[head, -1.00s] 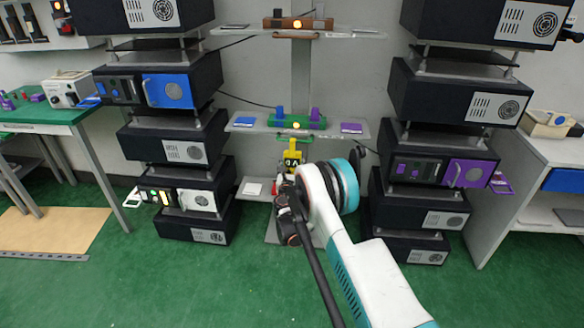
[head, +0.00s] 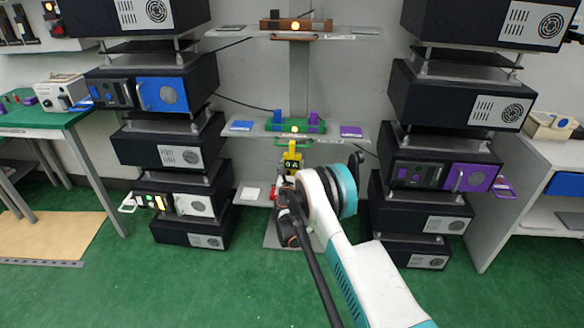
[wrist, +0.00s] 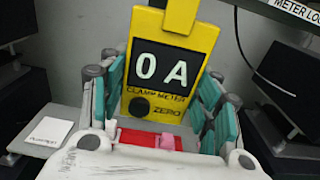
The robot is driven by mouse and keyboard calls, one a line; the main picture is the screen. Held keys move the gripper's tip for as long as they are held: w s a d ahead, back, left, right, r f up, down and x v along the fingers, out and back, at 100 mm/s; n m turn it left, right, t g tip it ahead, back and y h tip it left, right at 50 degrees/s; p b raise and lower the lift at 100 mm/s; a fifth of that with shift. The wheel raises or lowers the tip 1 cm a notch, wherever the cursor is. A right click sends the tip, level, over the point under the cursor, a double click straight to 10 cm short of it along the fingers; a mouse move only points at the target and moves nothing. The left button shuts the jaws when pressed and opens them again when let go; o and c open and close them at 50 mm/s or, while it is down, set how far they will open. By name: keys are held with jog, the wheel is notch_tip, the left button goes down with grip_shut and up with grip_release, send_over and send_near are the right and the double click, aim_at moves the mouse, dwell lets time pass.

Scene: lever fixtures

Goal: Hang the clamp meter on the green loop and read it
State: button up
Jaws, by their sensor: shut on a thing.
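The yellow clamp meter (head: 292,160) stands upright just below the middle shelf. In the wrist view the meter (wrist: 165,65) fills the centre, its dark display reading "0 A" above a "ZERO" label and a black button. My gripper (wrist: 162,98) is shut on the meter, with teal finger pads on both sides of its body. In the head view my gripper (head: 288,192) is mostly hidden behind my arm. A yellow-green loop shape (head: 293,142) shows just above the meter; I cannot tell whether the meter is hooked on it.
The middle shelf (head: 262,132) holds a green block with a lit lamp and blue and purple posts. Stacked dark units (head: 150,145) stand left, others (head: 430,205) right. A lower shelf (head: 246,199) lies left of my gripper. Green floor is free in front.

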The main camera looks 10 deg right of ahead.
jog(key=o, duration=1.3)
jog(key=shift+c, duration=0.2)
jog(key=shift+s, duration=0.15)
jog(key=v, duration=1.2)
jog(key=d+r+m+g, duration=0.15)
jog(key=r+m, duration=0.25)
jog(key=r, duration=0.4)
jog(key=d+r+m+g, duration=0.1)
jog(key=d+r+m, duration=0.25)
jog(key=r, duration=0.35)
jog(key=s+d+r+m+g, duration=0.4)
jog(key=s+r+m, duration=0.6)
jog(key=s+r, duration=0.3)
jog(key=s+r+m+g+y, duration=0.3)
jog(key=s+m, duration=0.5)
jog(key=s, duration=1)
jog(key=s+a+f+m+y, duration=0.1)
jog(key=s+a+m, duration=0.1)
jog(key=s, duration=0.6)
jog(key=s+a+f+m+y, duration=0.1)
jog(key=s+a+m, duration=0.2)
jog(key=s, duration=0.6)
jog(key=shift+f+m+g+y, duration=0.3)
jog(key=shift+f+m+g, duration=0.05)
jog(key=shift+m, duration=0.6)
